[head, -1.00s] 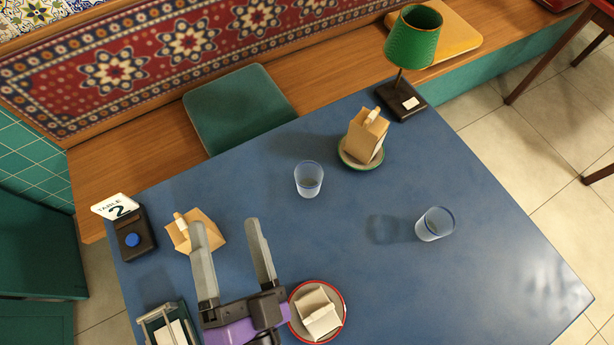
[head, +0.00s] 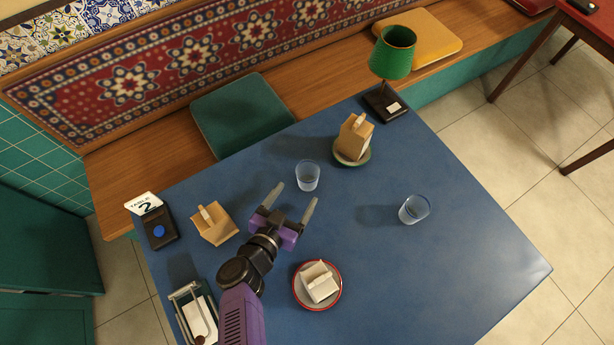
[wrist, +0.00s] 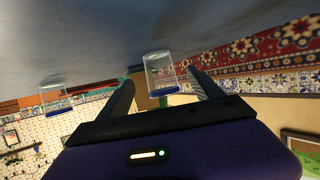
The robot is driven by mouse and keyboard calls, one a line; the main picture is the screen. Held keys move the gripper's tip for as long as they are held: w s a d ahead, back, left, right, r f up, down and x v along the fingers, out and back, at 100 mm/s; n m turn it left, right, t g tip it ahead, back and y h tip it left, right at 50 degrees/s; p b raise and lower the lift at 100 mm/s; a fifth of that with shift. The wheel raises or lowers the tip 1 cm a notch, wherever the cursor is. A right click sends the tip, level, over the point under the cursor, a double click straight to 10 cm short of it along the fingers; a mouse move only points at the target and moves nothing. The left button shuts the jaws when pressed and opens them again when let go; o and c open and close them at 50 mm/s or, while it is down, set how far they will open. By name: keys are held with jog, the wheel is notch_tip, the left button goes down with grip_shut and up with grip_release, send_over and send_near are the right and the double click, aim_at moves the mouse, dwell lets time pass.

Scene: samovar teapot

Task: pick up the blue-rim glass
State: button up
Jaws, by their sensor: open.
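Two clear glasses with blue rims stand upright on the blue table. The nearer glass (head: 307,176) is just beyond my fingertips in the head view. The other glass (head: 414,209) stands farther right. My gripper (head: 296,194) is open and empty, low over the table, pointing at the nearer glass. In the wrist view, which is upside down, a glass (wrist: 160,72) shows between the two fingers of my gripper (wrist: 161,80), ahead of them. The other glass (wrist: 55,96) shows at the left. I cannot tell that either finger touches a glass.
The table (head: 450,260) also holds a bag on a green-rimmed plate (head: 367,158), a green lamp (head: 393,55), a tan bag (head: 214,224), a number stand (head: 158,230), a red-rimmed plate (head: 305,304) and a napkin holder (head: 187,290). The right side is clear.

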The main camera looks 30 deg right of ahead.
aim_at(303, 185)
jog(key=x, duration=0.2)
jog(key=shift+w+d, duration=0.1)
jog(key=shift+d, duration=0.2)
jog(key=p+x, duration=0.1)
jog(key=x, duration=0.1)
jog(key=p+x, duration=0.1)
jog(key=x, duration=0.1)
jog(key=shift+d+r, duration=0.25)
jog(key=shift+r, duration=0.1)
jog(key=shift+w+d+f, duration=0.35)
jog(key=shift+w+d, duration=0.05)
jog(key=shift+c, duration=0.4)
jog(key=c, duration=1.4)
